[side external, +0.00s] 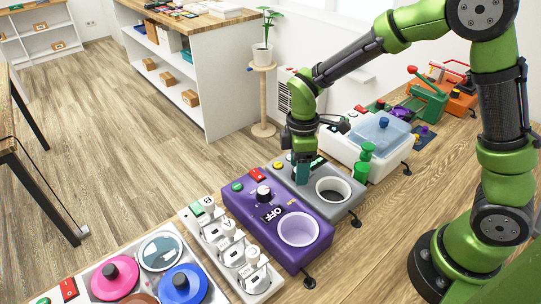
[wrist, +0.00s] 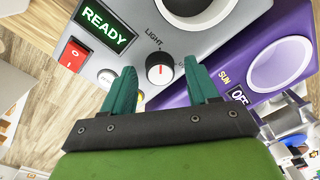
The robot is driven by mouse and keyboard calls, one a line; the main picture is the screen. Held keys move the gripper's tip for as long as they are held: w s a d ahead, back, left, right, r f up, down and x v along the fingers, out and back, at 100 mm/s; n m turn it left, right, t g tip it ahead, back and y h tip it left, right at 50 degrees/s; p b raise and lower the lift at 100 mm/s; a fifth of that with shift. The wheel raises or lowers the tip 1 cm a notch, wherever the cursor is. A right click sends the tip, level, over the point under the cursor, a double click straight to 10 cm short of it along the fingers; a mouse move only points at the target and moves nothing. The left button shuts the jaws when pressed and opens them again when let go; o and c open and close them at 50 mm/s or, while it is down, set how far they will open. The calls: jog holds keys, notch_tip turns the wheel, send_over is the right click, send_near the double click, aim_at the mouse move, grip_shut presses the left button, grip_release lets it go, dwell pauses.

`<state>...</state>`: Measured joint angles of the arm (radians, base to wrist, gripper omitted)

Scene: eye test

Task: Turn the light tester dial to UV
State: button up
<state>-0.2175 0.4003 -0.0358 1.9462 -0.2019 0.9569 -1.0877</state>
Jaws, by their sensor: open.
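A grey device (side external: 352,207) has a READY display (wrist: 105,25), a red switch (wrist: 74,55) and a small dial (wrist: 161,72) with a red mark. "LIGHT" is printed beside this dial; the lettering on its right is partly hidden.
A white multi-switch block (side external: 232,250) and a panel with pink (side external: 114,277) and blue (side external: 184,285) knobs lie in front. A white box with a clear lid (side external: 375,140) and a green bottle-shaped piece (side external: 365,160) stand just behind the grey device.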

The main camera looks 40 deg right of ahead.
jog(key=c, duration=1)
jog(key=shift+c, duration=0.2)
jog(key=shift+m, duration=0.3)
jog(key=m, duration=0.3)
jog(key=shift+m, duration=0.4)
jog(key=m, duration=0.4)
jog(key=shift+m, duration=0.3)
jog(key=m, duration=0.4)
jog(key=shift+s+m+t, duration=0.1)
jog(key=shift+m+t, duration=0.2)
jog(key=shift+m, duration=2.2)
